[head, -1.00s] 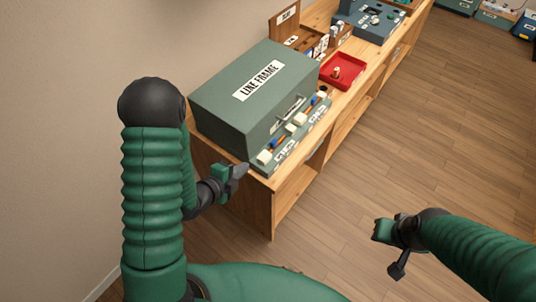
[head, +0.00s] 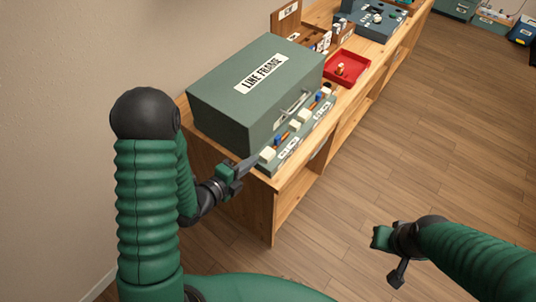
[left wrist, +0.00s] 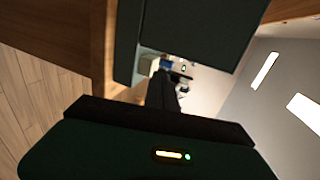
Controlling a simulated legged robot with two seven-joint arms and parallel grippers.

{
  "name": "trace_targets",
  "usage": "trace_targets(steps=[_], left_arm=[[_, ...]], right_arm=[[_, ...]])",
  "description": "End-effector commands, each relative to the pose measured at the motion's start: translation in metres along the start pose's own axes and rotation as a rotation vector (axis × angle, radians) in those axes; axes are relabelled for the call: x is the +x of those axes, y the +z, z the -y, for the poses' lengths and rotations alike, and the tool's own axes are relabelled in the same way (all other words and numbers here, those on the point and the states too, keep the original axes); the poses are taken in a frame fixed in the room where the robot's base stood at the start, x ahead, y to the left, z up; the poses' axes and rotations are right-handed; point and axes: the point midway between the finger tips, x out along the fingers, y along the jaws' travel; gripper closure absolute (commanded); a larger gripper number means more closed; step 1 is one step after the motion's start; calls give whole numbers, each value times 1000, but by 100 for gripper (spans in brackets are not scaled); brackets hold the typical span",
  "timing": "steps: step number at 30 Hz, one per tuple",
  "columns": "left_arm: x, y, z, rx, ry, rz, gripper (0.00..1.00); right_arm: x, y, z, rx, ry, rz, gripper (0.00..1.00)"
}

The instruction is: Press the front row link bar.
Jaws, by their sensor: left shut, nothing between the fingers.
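The green box labelled LINE FRAME (head: 262,80) sits at the near end of the wooden bench. Along its front is a low ledge (head: 285,160) with pale blocks, small blue and orange parts and white labels. I cannot tell which part is the link bar. My left gripper (head: 252,163) is shut and empty, its tips close to the nearest pale block (head: 267,154). In the left wrist view the dark fingers (left wrist: 162,92) point at a pale block (left wrist: 148,66); contact is unclear. My right gripper (head: 384,240) hangs over the floor, away from the bench.
A red tray (head: 360,79) with a small item stands behind the box on the wooden bench (head: 258,205). A wooden rack (head: 288,22) and a blue-grey device (head: 372,28) are farther back.

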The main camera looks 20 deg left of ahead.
Motion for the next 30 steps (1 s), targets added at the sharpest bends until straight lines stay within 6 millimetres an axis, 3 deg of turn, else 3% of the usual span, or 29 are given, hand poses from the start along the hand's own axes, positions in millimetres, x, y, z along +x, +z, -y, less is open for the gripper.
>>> trace_targets(steps=[1, 12, 17, 26, 30], left_arm=[[12, -2, -2, 3, -3, -4, 100], [80, -2, 11, 0, -1, -1, 100], [90, -1, 13, -1, 0, -1, 100], [91, -1, 13, 0, 0, -1, 100], [106, -1, 15, 4, -3, -2, 100]], right_arm=[[8, 2, 0, 0, 0, 2, 78], [-8, -2, 0, 0, 0, 0, 78], [-9, -2, 0, 0, 0, 0, 78], [-8, -2, 0, 0, 0, 0, 78], [-1, 0, 0, 0, 0, 0, 78]])
